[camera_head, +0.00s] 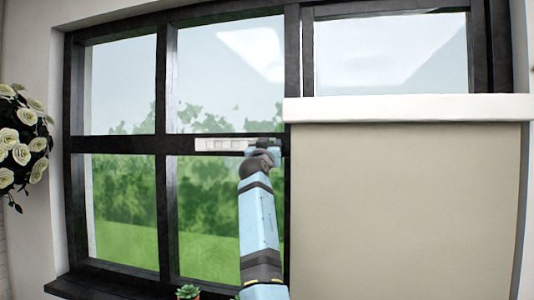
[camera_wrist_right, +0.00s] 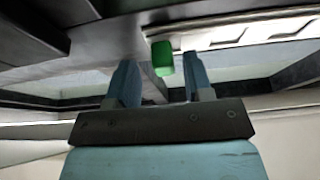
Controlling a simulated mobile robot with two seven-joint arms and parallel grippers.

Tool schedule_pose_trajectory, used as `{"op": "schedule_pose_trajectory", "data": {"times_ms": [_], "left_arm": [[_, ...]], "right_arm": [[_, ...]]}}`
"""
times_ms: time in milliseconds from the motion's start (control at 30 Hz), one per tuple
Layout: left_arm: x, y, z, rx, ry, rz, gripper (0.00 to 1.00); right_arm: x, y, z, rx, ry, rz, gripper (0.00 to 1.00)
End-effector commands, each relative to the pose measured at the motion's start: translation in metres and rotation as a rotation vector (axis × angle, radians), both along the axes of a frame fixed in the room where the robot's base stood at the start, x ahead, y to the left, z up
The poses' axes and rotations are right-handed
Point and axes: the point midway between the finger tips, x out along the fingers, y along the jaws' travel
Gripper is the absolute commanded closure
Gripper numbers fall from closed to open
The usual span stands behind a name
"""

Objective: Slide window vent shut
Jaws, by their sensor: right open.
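The window vent (camera_head: 220,144) is a pale strip with several slots on the dark middle crossbar of the window. It also shows at the upper right of the right wrist view (camera_wrist_right: 262,33). A small green tab (camera_wrist_right: 162,58) stands at the vent's end in that view. My right gripper (camera_head: 263,150) is raised at the right end of the vent and hides that end in the head view. Its two blue fingers (camera_wrist_right: 160,66) are apart, with the green tab showing between them. Whether either finger touches the tab, I cannot tell. My left gripper is not in view.
The dark window frame (camera_head: 169,90) surrounds several glass panes. A beige panel (camera_head: 405,200) under a white ledge (camera_head: 410,108) fills the right side. White roses (camera_head: 20,140) hang at the left. A small succulent (camera_head: 188,291) stands by the dark sill (camera_head: 100,287).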

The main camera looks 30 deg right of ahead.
Motion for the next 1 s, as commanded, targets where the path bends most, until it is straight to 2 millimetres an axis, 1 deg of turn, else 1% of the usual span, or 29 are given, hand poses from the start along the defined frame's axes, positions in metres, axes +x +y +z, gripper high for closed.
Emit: {"op": "schedule_pose_trajectory", "data": {"times_ms": [167, 400, 600, 800, 1000], "left_arm": [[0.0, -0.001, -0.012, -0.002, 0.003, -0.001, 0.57], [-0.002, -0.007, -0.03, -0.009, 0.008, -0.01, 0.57], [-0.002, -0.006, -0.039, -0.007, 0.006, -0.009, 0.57], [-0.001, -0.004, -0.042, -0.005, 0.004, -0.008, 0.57], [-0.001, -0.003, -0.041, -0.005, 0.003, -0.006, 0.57]], "right_arm": [[-0.015, 0.018, -0.015, 0.002, -0.001, 0.002, 0.53], [-0.05, 0.056, -0.036, 0.003, -0.002, 0.002, 0.53], [-0.072, 0.081, -0.048, 0.002, -0.001, 0.0, 0.53], [-0.082, 0.092, -0.052, 0.001, 0.0, -0.002, 0.53], [-0.083, 0.093, -0.052, 0.001, 0.0, -0.002, 0.53]]}}
